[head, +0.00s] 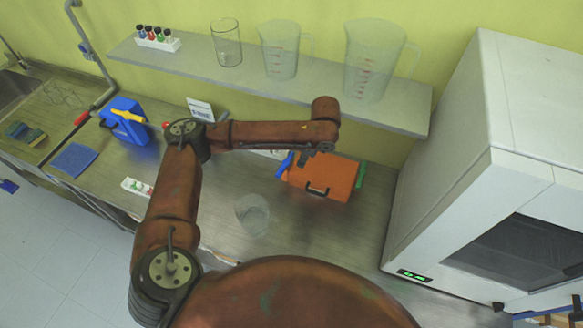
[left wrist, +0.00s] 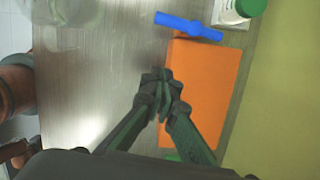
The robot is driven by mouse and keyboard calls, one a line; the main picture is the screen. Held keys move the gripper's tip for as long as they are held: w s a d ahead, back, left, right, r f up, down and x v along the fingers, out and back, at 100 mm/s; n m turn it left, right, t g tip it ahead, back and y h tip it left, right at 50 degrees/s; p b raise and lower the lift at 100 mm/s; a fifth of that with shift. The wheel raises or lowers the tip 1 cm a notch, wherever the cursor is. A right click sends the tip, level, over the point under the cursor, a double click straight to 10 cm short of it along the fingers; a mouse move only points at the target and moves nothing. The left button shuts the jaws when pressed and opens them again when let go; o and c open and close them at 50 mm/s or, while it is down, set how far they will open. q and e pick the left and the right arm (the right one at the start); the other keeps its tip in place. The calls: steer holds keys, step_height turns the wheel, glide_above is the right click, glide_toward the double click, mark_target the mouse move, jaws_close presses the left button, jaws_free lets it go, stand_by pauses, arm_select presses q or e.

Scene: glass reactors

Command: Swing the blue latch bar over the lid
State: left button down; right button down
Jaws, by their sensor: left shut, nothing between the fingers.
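In the left wrist view the fingertips (left wrist: 161,79) are near the lid's long edge, apart from the bar.
A clear beaker (head: 252,214) stands left of the lid. A shelf (head: 300,92) with glassware overhangs the back. A white cabinet (head: 440,190) stands right. A green-capped bottle (left wrist: 238,10) is close to the bar. A blue box (head: 124,122) is further left.

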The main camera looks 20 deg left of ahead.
mark_target(285, 165)
arm_select(q)
steer(key=a+f+p, duration=0.2)
steer(key=a+f, duration=0.4)
steer(key=f, duration=0.4)
steer(key=shift+w+f, duration=0.15)
arm_select(e)
steer(key=shift+w+r, duration=0.15)
steer(key=shift+r, duration=0.5)
steer(key=shift+w+r, duration=0.15)
steer(key=shift+r, duration=0.45)
arm_select(q)
steer(key=shift+a, duration=0.1)
steer(key=shift+a+m+p, duration=0.1)
steer(key=shift+m+p, duration=0.3)
steer(key=shift+p, duration=0.05)
arm_select(e)
steer(key=shift+w+a+r, duration=0.1)
steer(key=shift+w+r, duration=0.15)
